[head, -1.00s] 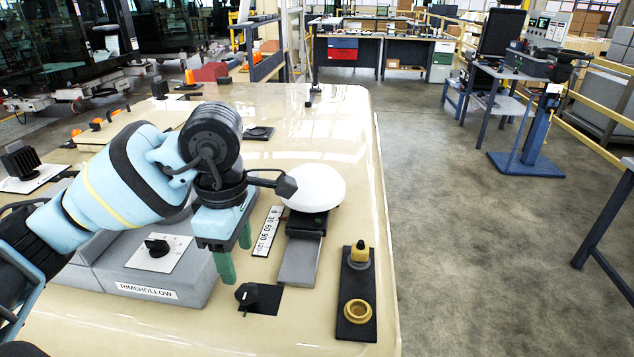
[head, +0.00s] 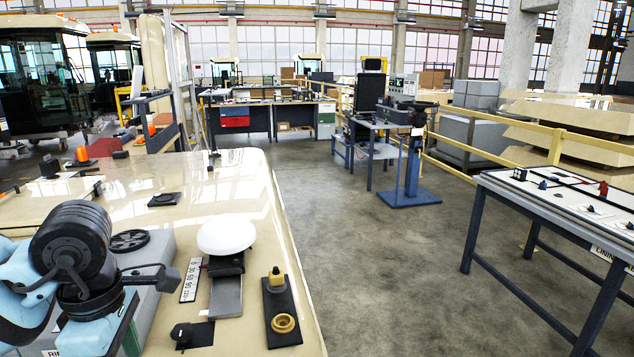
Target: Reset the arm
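My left arm comes in from the left edge of the head view. Its black and light-blue wrist hangs over the grey box on the cream panel. Only part of my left gripper (head: 132,338) shows at the lower left, with a green finger near the bottom edge. The fingertips are cut off or hidden, so I cannot tell whether it is open or shut. I see nothing held in it. My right gripper is not in view.
The cream panel (head: 235,170) carries a white dome (head: 226,235), a black knob (head: 182,333) and a black plate (head: 280,320) with yellow parts. A table (head: 560,205) stands at right. A blue stand (head: 409,195) is farther back. Grey floor between is free.

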